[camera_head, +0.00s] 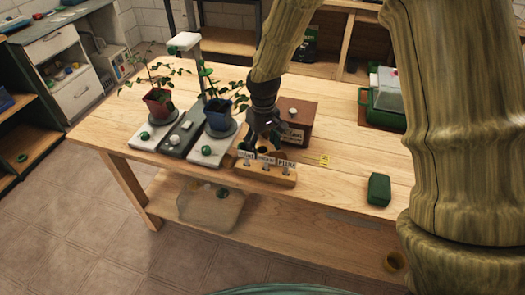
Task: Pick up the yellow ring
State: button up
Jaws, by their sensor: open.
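My gripper (263,143) points down over the tabletop, just above and behind a wooden block with labelled slots (267,175). Its dark fingers are open, and I see nothing held between them.
The wooden table (345,185) holds a plant stand with a red pot (158,105) and a blue pot (219,115). A brown box (298,118) stands behind my gripper. A green case (379,189) sits near the front right edge. A clear bin (210,208) is on the lower shelf (285,235).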

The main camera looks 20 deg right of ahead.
jog(key=shift+f, duration=0.75)
jog(key=c, duration=0.8)
jog(key=shift+r, duration=0.1)
